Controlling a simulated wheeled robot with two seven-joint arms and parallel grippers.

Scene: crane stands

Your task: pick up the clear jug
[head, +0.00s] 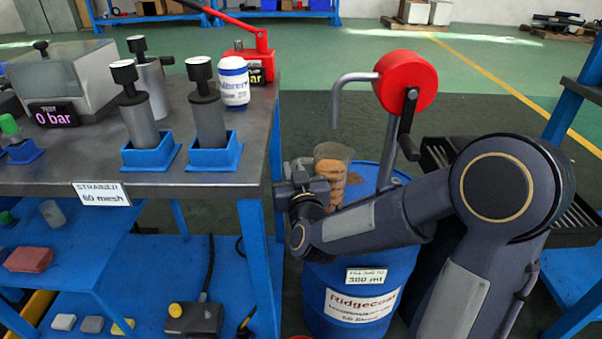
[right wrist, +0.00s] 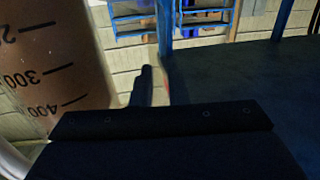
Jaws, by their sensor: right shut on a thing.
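The clear jug (head: 333,160) is see-through, with brown contents, and appears upright above the left part of the blue drum's top (head: 372,185). I cannot tell whether its base touches the drum. It also fills the left of the right wrist view (right wrist: 50,75), where its marks 300 and 400 show upside down. My right gripper (head: 312,187) is at the jug's left side in the head view, shut on the jug; the wrist and forearm hide the jug's lower part. My left gripper is not in view.
A red hand pump with a crank (head: 405,82) and grey spout (head: 350,77) stands on the drum, close behind the jug. The workbench (head: 60,178) is at left, with blue holders (head: 215,155) and a white bottle (head: 233,82) near its edge. A blue rack (head: 572,100) stands at right.

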